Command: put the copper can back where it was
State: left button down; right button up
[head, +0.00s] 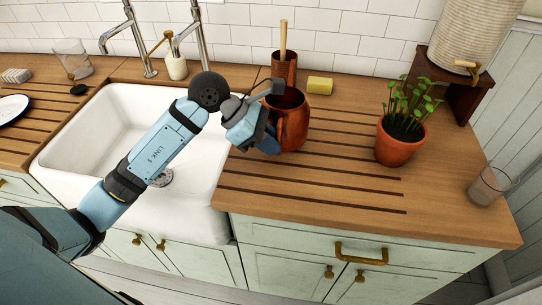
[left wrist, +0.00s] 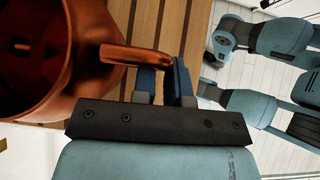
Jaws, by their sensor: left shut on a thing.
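The copper can (head: 291,122) is a round copper vessel with an open top and a side handle, upright over the wooden counter right of the sink. My left gripper (head: 267,142) is at its front left. In the left wrist view, the gripper's fingers (left wrist: 165,77) are shut on the handle of the can (left wrist: 48,75), whose body fills the left side. I cannot tell whether the base touches the counter. Part of my other arm shows at the right of that view, with what may be my right gripper (left wrist: 219,45); its jaws are unclear.
Behind the can stand a copper pot (head: 284,70) with a wooden handle in it and a yellow sponge (head: 320,85). A potted plant (head: 400,140) and a glass (head: 487,187) stand to the right. The grooved counter (head: 310,190) in front is clear. The white sink (head: 95,140) is left.

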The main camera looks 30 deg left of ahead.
pick_arm(q)
jog(key=shift+f, duration=2.3)
jog(key=shift+f, duration=0.2)
jog(key=c, duration=1.1)
grip_release()
jog(key=shift+c, duration=0.2)
jog(key=shift+r, duration=0.25)
jog(key=shift+a+r, duration=0.2)
jog(key=shift+a, duration=0.15)
jog(key=v, duration=1.1)
jog(key=shift+s, duration=0.2)
